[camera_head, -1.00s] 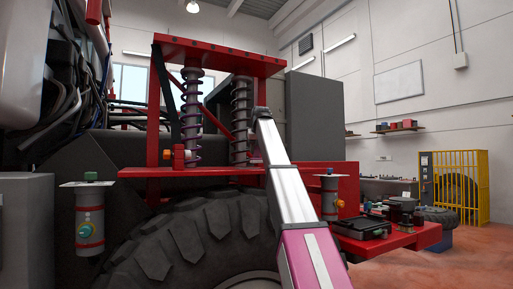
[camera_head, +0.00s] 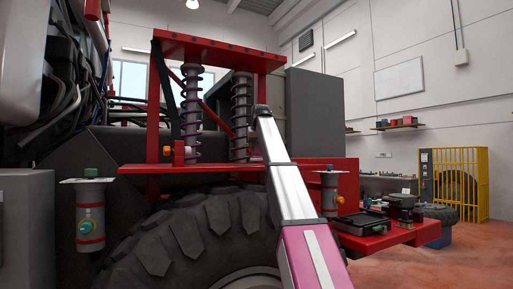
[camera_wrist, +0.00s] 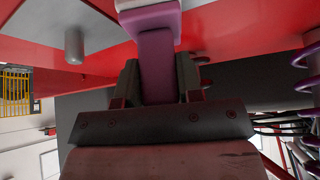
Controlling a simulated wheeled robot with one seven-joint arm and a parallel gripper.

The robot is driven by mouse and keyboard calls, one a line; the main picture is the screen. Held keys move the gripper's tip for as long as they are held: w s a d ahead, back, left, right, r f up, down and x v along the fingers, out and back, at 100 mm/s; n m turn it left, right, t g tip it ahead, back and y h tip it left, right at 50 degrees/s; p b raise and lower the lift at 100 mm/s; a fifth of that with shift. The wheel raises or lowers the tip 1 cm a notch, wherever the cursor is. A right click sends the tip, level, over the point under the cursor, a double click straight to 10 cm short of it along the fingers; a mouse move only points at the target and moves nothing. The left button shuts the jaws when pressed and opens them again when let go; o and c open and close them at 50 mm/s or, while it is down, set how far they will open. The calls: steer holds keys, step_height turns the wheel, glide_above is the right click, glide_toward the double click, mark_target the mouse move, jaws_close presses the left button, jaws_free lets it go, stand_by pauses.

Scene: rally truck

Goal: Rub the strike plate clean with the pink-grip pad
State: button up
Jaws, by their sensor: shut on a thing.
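My gripper (camera_wrist: 158,82) shows in the wrist view with its two dark fingers shut on the purple-pink grip (camera_wrist: 157,58) of the pad. The pad's pale block (camera_wrist: 148,8) is at the top edge of the wrist view, partly cut off. It lies against or close to a red panel; I cannot tell whether it touches. A flat grey plate (camera_wrist: 88,22) on that panel, left of the pad, may be the strike plate. In the head view my arm reaches up toward the red frame and my gripper and the pad cannot be made out.
A grey round peg (camera_wrist: 73,44) sticks out beside the grey plate. Coil springs (camera_head: 191,112) stand in the red frame (camera_head: 215,50) above a large tyre (camera_head: 180,240). A red shelf (camera_head: 405,238) with small parts is at right. Open floor lies at far right.

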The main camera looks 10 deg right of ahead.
steer(key=shift+f, duration=0.65)
steer(key=shift+a, duration=0.1)
steer(key=shift+s+a+r, duration=0.1)
steer(key=shift+s+a, duration=0.2)
steer(key=shift+a, duration=0.45)
steer(key=shift+s+a+r, duration=0.1)
steer(key=shift+s+a, duration=0.15)
steer(key=shift+a, duration=0.5)
steer(key=shift+s+a+f, duration=0.1)
steer(key=shift+s+a, duration=0.25)
steer(key=shift+a, duration=0.75)
steer(key=shift+s+a+f, duration=0.1)
steer(key=shift+s+a, duration=0.25)
steer(key=shift+a, duration=0.7)
steer(key=shift+s+a+f, duration=0.1)
steer(key=shift+s+a, duration=0.25)
steer(key=shift+a, duration=0.75)
steer(key=shift+d, duration=0.15)
